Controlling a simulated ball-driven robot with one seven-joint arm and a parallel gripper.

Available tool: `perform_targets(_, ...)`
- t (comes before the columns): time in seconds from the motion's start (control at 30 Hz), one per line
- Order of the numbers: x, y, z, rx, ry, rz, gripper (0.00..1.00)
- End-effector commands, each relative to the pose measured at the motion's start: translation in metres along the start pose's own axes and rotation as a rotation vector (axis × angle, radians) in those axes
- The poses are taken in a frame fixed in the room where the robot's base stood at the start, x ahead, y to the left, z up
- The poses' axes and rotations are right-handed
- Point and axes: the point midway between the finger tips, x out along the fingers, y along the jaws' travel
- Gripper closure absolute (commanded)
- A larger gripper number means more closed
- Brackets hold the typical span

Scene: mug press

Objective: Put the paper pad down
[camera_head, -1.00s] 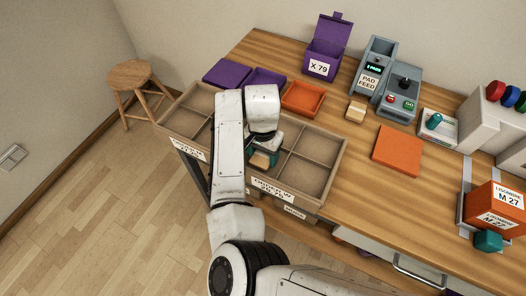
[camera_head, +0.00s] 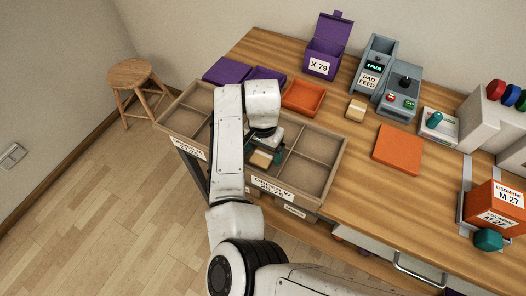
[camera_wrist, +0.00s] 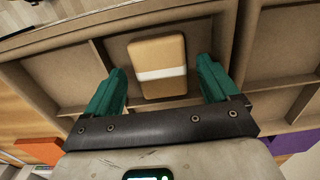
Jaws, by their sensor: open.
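The paper pad (camera_wrist: 158,72) is a tan block with a white band. In the wrist view it lies in a compartment of the divided wooden tray (camera_wrist: 55,72). It also shows partly in the head view (camera_head: 261,158), beside my arm. My gripper (camera_wrist: 160,78) is open, with one green finger on each side of the pad and a visible gap to it on both sides. In the head view my arm hides much of the tray's middle, and only part of the gripper (camera_head: 274,149) shows.
A second tan block (camera_head: 356,110) lies on the wooden table. Near it are an orange tray (camera_head: 303,97), an orange mat (camera_head: 398,149), the grey pad feed machine (camera_head: 371,74) and a purple box (camera_head: 327,47). The tray's right compartments (camera_head: 306,172) are empty.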

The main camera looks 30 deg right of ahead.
Motion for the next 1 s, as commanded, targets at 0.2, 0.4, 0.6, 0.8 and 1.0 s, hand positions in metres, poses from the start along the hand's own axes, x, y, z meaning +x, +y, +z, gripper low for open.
perform_targets(0.2, -0.042, -0.001, 0.000, 0.001, 0.002, -0.004, 0.12)
perform_targets(0.4, -0.081, -0.001, 0.000, 0.000, 0.001, -0.004, 0.12)
perform_targets(0.6, -0.104, 0.000, 0.000, 0.002, 0.000, -0.001, 0.12)
perform_targets(0.8, -0.111, 0.000, 0.000, 0.000, -0.001, -0.001, 0.12)
perform_targets(1.0, -0.111, 0.000, 0.000, 0.000, -0.001, 0.000, 0.12)
